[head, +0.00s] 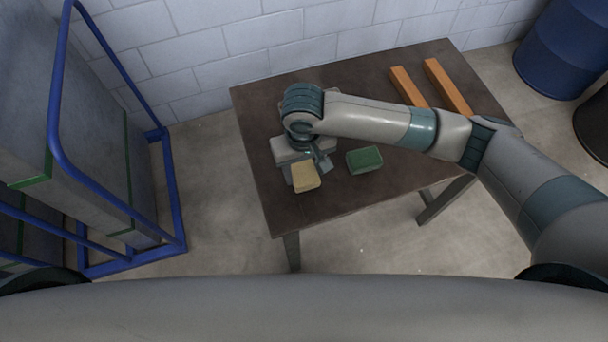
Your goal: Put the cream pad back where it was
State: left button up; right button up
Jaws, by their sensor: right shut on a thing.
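The cream pad (306,176) is at my right gripper (308,168), over the left part of the brown table (340,205). The right gripper is shut on the pad, and its wrist hides part of the hold. I cannot tell whether the pad touches the table. A light grey block-like shape (284,150) shows just behind the pad, partly covered by the wrist. My left gripper is not in view.
A green pad (365,160) lies on the table just right of the cream pad. Two orange bars (448,86) lie at the back right. A blue-framed cart (172,190) stands left, and a blue drum (562,50) stands back right. The table's front is clear.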

aim_at(304, 178)
jog(key=shift+f+p, duration=0.6)
jog(key=shift+f, duration=1.4)
jog(key=o, duration=1.1)
jog(key=shift+f, duration=0.1)
notch_tip(304, 178, up, 11)
jog(key=b, duration=0.2)
jog(key=shift+b, duration=0.3)
jog(key=shift+r, duration=0.65)
